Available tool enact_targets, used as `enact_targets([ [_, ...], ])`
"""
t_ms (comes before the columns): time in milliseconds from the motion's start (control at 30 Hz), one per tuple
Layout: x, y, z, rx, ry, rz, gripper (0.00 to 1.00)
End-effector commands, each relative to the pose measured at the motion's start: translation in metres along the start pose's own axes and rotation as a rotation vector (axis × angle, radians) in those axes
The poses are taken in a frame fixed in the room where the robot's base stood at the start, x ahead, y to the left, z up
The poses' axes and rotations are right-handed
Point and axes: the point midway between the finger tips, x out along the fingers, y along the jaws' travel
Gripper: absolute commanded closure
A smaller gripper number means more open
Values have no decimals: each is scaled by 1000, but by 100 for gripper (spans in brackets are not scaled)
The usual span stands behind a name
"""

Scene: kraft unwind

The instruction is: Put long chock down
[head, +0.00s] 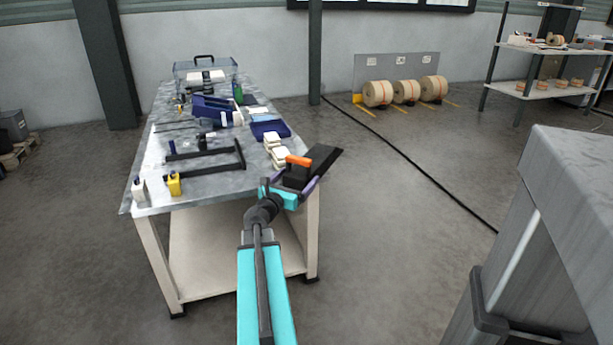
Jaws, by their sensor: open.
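A long dark chock (323,160), a black wedge-like piece, shows at the right front corner of the workbench (215,192). An orange part (298,161) shows at its left end. My gripper (303,181) is right at the chock's near left end, and its jaws are open. The gripper and wrist hide part of the chock's near side. I cannot tell whether the fingers still touch it, or how fully the bench supports it.
The bench holds a black frame (240,155), white blocks (277,150), a yellow bottle (174,184), a white bottle (139,190) and blue bins (212,106). A large grey block (575,190) stands at right. Floor between is open, crossed by a black cable (420,168).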

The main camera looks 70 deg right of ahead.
Motion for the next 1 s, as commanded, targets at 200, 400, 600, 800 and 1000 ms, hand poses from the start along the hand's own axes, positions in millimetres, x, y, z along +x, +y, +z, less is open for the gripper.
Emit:
enact_targets([
  [200,17,0,0,0,0,-1,8],
  [400,18,0,0,0,0,0,8],
  [600,18,0,0,0,0,0,8],
  [800,26,0,0,1,-1,0,8],
  [1000,45,1,1,0,-2,-2,8],
])
